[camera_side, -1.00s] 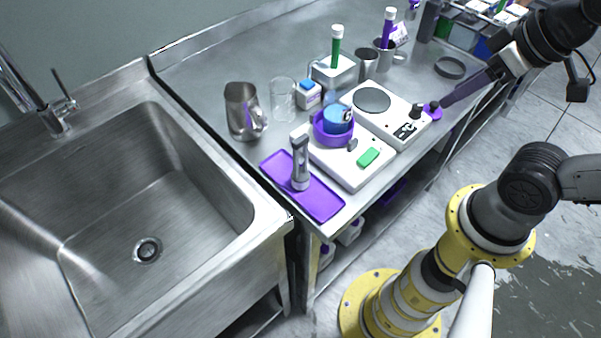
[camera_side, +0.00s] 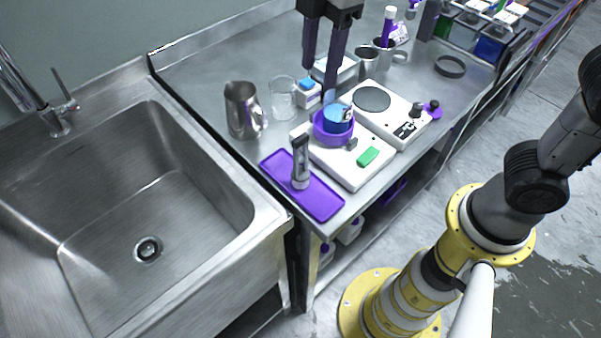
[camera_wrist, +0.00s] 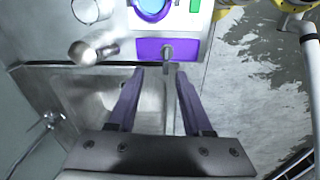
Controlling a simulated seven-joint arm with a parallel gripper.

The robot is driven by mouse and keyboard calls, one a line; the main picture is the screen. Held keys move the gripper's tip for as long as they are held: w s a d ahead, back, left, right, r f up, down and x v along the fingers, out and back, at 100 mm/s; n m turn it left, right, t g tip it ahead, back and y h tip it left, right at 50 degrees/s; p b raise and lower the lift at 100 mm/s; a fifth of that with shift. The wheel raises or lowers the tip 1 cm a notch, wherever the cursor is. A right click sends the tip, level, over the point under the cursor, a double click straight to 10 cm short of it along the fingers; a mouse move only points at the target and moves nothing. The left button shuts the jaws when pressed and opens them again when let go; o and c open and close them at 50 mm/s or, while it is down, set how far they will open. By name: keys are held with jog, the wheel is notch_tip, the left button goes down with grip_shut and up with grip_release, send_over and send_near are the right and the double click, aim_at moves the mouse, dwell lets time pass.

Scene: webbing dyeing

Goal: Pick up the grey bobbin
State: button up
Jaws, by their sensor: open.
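A grey upright piece with a wide head, which I take for the grey bobbin (camera_side: 300,165), stands on a purple tray (camera_side: 322,203) at the front corner of the bench. In the wrist view the bobbin (camera_wrist: 168,51) shows just beyond the fingertips, between their lines, on the tray (camera_wrist: 147,50). My gripper (camera_side: 319,80) points down in the side view, with its two dark fingers apart and nothing between them. It is above the bench and apart from the bobbin. The fingers also show spread in the wrist view (camera_wrist: 160,71).
A sink (camera_side: 150,190) lies left of the bench. A metal jug (camera_side: 240,110) and a glass beaker (camera_side: 282,97) stand behind the tray. A white device (camera_side: 335,165) with a purple bowl (camera_side: 333,133) stands close to the tray's right. A second white device (camera_side: 395,105) is behind it.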

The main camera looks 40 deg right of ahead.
jog(key=n, duration=0.1)
send_over(301, 137)
notch_tip(301, 137, down, 4)
jog(key=shift+r+g, duration=0.15)
jog(key=shift+g, duration=0.25)
notch_tip(301, 137, down, 8)
jog(key=shift+r, duration=0.2)
jog(key=shift+f, duration=2.9)
jog(key=shift+c, duration=0.2)
grip_shut()
